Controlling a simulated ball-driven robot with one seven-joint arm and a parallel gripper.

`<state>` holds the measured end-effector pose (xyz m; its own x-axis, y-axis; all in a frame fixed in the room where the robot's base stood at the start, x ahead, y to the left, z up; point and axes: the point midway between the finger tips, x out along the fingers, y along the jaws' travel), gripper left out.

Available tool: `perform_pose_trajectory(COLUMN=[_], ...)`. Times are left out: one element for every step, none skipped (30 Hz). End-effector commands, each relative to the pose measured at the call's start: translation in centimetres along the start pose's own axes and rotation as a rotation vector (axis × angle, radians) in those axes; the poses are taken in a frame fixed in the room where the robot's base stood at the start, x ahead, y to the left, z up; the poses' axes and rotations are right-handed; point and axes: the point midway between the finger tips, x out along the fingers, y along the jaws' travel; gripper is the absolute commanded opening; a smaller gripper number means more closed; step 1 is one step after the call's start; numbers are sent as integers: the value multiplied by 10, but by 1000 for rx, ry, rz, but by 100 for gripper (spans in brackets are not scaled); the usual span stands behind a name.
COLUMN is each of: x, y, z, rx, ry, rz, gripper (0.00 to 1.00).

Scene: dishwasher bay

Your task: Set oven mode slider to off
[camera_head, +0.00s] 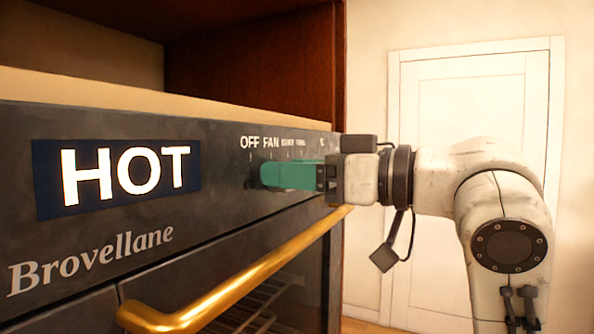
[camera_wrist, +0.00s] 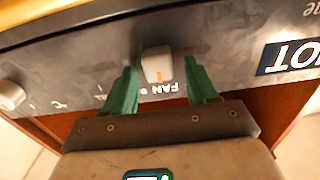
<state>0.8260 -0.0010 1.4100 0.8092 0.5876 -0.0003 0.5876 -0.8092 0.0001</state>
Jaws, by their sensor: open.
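The oven's dark control panel (camera_head: 225,165) has OFF and FAN and smaller labels along its upper right, beside the HOT display (camera_head: 118,178). In the wrist view, which is turned over, the pale slider knob (camera_wrist: 157,64) with an orange mark stands at the FAN label. My gripper (camera_wrist: 159,68) is open, with one green finger on each side of the knob; I cannot tell whether either finger touches it. The OFF label is not visible there, and the right finger covers part of the panel. In the head view my gripper (camera_head: 264,174) reaches the panel below the labels and hides the knob.
A golden oven handle (camera_head: 240,272) juts out below the panel, under my gripper. Another pale knob (camera_wrist: 11,94) is at the left in the wrist view. A wooden cabinet (camera_head: 262,65) stands above the oven. A white door (camera_head: 470,110) is behind my arm.

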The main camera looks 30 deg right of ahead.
Motion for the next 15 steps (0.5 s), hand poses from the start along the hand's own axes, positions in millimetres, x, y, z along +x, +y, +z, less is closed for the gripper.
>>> perform_pose_trajectory(x=[0, 0, 0, 0, 0, 0, 0, 0, 0, 0, 0, 0, 0, 0, 0], y=[0, 0, 0, 0, 0, 0, 0, 0, 0, 0, 0, 0, 0, 0, 0], z=[0, 0, 0, 0, 0, 0, 0, 0, 0, 0, 0, 0, 0, 0, 0], rx=[0, 0, 0, 0, 0, 0, 0, 0, 0, 0, 0, 0, 0, 0, 0], ry=[0, 0, 0, 0, 0, 0, 0, 0, 0, 0, 0, 0, 0, 0, 0], rz=[0, 0, 0, 0, 0, 0, 0, 0, 0, 0, 0, 0, 0, 0, 0], gripper=[57, 56, 53, 50, 47, 43, 40, 37, 34, 31, 28, 24, 21, 18, 14])
